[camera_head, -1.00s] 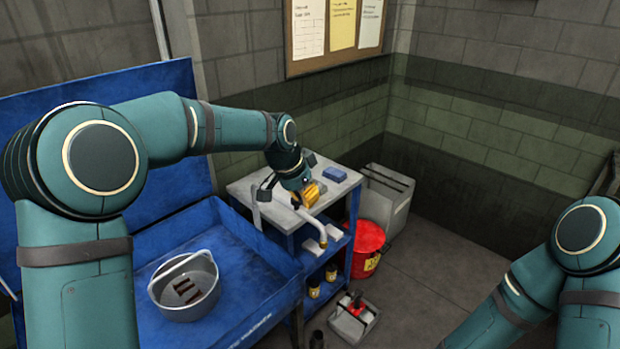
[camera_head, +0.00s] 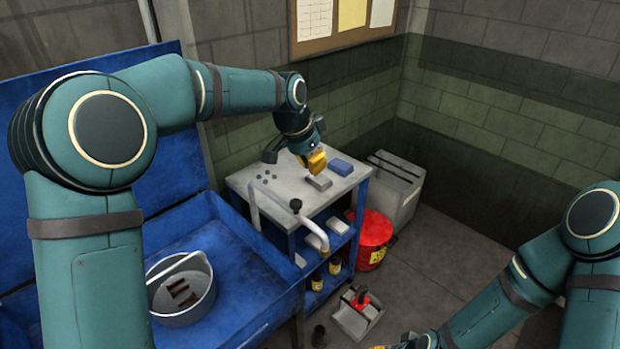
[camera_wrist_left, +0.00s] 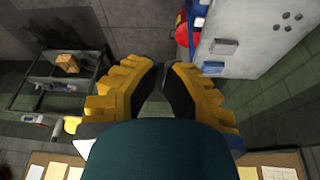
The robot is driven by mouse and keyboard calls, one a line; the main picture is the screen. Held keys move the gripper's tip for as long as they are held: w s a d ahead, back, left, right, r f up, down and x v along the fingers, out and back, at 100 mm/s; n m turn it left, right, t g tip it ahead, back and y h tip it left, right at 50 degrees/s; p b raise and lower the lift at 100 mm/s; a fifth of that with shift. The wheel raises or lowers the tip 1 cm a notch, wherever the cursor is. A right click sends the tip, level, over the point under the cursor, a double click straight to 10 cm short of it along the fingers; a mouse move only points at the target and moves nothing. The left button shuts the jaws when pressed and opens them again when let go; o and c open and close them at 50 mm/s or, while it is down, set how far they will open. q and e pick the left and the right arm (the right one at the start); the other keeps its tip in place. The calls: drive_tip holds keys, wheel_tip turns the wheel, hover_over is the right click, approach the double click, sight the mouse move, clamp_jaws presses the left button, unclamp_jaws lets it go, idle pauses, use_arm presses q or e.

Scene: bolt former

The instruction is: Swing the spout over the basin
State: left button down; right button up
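The pale spout (camera_head: 316,234) is a bent pipe with a dark knob (camera_head: 295,204) at its upper end. It stands at the front of the grey-topped cart and points down to the right, outside the blue basin (camera_head: 240,262). The basin is at the lower left and holds a grey bucket (camera_head: 205,302). My left gripper (camera_head: 315,166) hangs above the cart top, behind and above the spout, apart from it. In the left wrist view its yellow fingers (camera_wrist_left: 163,68) have a narrow gap with nothing between them. Only a yellow bit of my right gripper (camera_head: 400,345) shows at the bottom edge.
The cart top (camera_head: 262,186) carries a grey block (camera_head: 319,182), a blue block (camera_head: 341,167) and several small dark pieces. A red bin (camera_head: 372,238) and a grey box (camera_head: 398,185) stand right of the cart. A grey tray (camera_head: 356,316) lies on the floor.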

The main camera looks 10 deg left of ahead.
use_arm(q)
drive_tip(key=x, duration=1)
drive_tip(key=s+a, duration=0.3)
drive_tip(key=shift+r+b, duration=0.15)
drive_tip(key=shift+b, duration=0.15)
drive_tip(key=shift+s, duration=0.15)
drive_tip(key=shift+s+a+m, duration=0.3)
drive_tip(key=shift+s, duration=0.2)
drive_tip(key=shift+s+a+m, duration=0.3)
drive_tip(key=shift+s, duration=0.2)
drive_tip(key=s+a+m+g+h, duration=0.1)
drive_tip(key=s+a+m+g, duration=0.2)
drive_tip(key=s+a+m, duration=0.75)
drive_tip(key=w+a+m+g+p, duration=0.2)
drive_tip(key=a+p, duration=0.4)
drive_tip(key=a, duration=1.1)
drive_tip(key=shift+w+a+m, duration=0.2)
drive_tip(key=shift+a+m, duration=0.15)
drive_tip(key=shift+m, duration=0.5)
